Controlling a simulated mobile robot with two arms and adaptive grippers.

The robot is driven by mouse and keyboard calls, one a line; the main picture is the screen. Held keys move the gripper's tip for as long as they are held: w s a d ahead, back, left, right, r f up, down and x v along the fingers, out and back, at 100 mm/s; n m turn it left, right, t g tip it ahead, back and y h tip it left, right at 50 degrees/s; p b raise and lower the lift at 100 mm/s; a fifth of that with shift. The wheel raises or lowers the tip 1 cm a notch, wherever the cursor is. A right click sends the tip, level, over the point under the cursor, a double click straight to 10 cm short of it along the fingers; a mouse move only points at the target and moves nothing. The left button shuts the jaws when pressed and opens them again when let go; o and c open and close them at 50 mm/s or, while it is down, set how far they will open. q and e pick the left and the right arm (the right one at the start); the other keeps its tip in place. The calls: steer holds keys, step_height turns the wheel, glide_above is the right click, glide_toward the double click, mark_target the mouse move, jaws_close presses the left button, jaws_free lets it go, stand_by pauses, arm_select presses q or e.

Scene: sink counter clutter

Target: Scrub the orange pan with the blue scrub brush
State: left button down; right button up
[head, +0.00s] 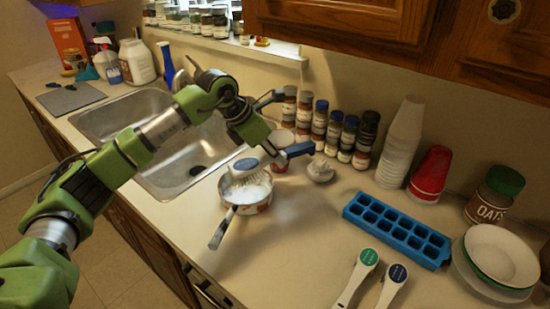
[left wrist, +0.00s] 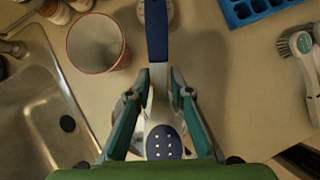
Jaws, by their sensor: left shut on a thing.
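The blue scrub brush has a blue-topped head (head: 246,164) with white bristles and a blue handle (head: 296,150). My left gripper (head: 272,150) is shut on it. In the left wrist view, the handle (left wrist: 156,32) runs out beyond the fingers (left wrist: 158,93), and the dotted blue head (left wrist: 164,143) is on the near side. The pan (head: 262,205), white with orange-red marks outside, sits on the counter right of the sink, its handle (head: 223,228) toward the front. The brush head is over the pan opening, bristles down; whether they touch the bottom is unclear. My right gripper is not in view.
A white cup with a reddish rim (left wrist: 97,43) stands close to my gripper. A blue ice tray (head: 397,230) and two more brushes (head: 357,278) lie right. The sink (head: 150,112) is left.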

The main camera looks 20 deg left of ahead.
arm_select(q)
steer(key=shift+r, duration=0.2)
steer(key=shift+r+p, duration=0.8)
steer(key=shift+r, duration=0.7)
